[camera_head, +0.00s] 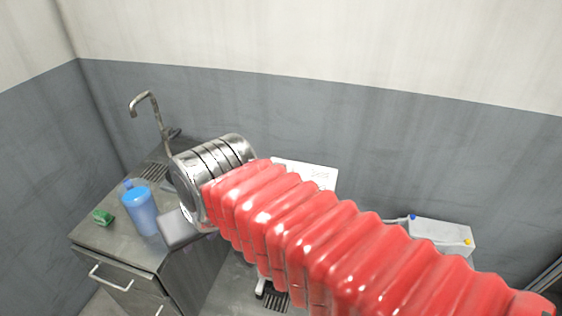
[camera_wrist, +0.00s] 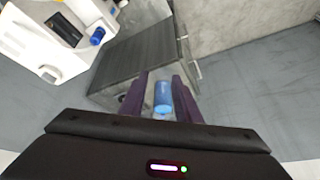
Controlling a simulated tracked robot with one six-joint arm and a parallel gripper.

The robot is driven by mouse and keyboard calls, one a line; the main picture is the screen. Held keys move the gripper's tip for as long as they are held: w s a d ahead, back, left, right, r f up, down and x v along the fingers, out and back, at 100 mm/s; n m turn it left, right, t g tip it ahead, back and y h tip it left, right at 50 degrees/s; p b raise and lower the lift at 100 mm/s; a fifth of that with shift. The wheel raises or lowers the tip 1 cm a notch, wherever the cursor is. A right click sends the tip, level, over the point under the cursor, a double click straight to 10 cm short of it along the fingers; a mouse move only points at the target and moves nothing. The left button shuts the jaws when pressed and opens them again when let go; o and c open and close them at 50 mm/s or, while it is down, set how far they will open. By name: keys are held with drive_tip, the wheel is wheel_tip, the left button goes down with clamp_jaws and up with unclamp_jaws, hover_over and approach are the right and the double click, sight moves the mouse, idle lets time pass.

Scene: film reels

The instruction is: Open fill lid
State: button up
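No fill lid can be made out for certain. A white machine (camera_wrist: 38,28) with a dark recess (camera_wrist: 63,30) and a blue cap (camera_wrist: 97,36) is at the upper left of the wrist view. In the head view my red arm covers much of the middle, and a white panel (camera_head: 308,173) shows behind it. My gripper (camera_wrist: 160,76) has its two dark purple fingers apart with a gap between them. A blue bottle (camera_wrist: 163,98) shows in that gap without visible finger contact. In the head view my gripper is mostly hidden.
The blue bottle (camera_head: 140,211) stands on a grey counter (camera_head: 112,240) beside a green sponge (camera_head: 103,217). A tap (camera_head: 147,100) rises at the back. A white container (camera_head: 440,236) with blue and yellow caps is at the right. Grey-white walls close the back.

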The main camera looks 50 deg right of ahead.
drive_tip(key=w+d+r+m+g, duration=0.1)
drive_tip(key=w+d+r+m, duration=0.2)
drive_tip(key=w+d+m, duration=0.45)
drive_tip(key=m+y, duration=0.2)
drive_tip(key=m, duration=2)
hover_over(281, 164)
drive_tip(key=s+d, duration=0.3)
drive_tip(key=s, duration=0.2)
wheel_tip(281, 164, down, 3)
drive_tip(key=shift+a+r+n, duration=0.1)
drive_tip(key=shift+a+n, duration=0.1)
drive_tip(key=shift+n, duration=0.05)
drive_tip(key=x, duration=1.3)
drive_tip(key=shift+s+a+f, duration=0.1)
drive_tip(key=shift+f, duration=0.35)
drive_tip(key=shift+c, duration=0.2)
